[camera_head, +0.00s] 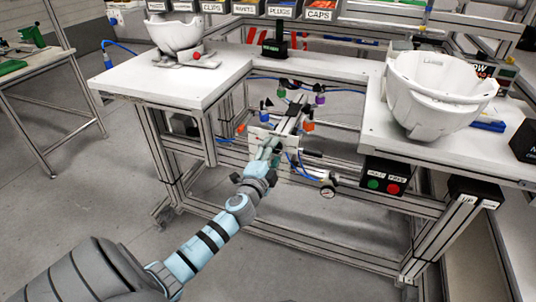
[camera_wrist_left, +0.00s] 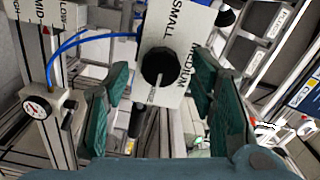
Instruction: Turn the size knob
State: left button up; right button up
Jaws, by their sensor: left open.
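The size knob (camera_wrist_left: 161,64) is a black round knob on a white plate (camera_wrist_left: 168,24) in the left wrist view. A pale pointer line on the knob runs down toward the plate's lower edge. My left gripper (camera_wrist_left: 160,108) is open, with one teal finger on each side of the plate and knob, and nothing between them is gripped. In the head view my left gripper (camera_head: 266,152) reaches to the fixture between the tables and hides the knob. My right gripper is not in view.
A pressure gauge (camera_wrist_left: 37,107) and blue hose lie left of the plate in the wrist view. White helmet shells stand on the left table (camera_head: 178,36) and right table (camera_head: 432,92). A green and red button box (camera_head: 384,182) hangs at the right table's front.

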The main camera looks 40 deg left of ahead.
pick_arm(q)
jog(key=v, duration=1)
jog(key=shift+s+d, duration=0.2)
jog(key=shift+s, duration=0.15)
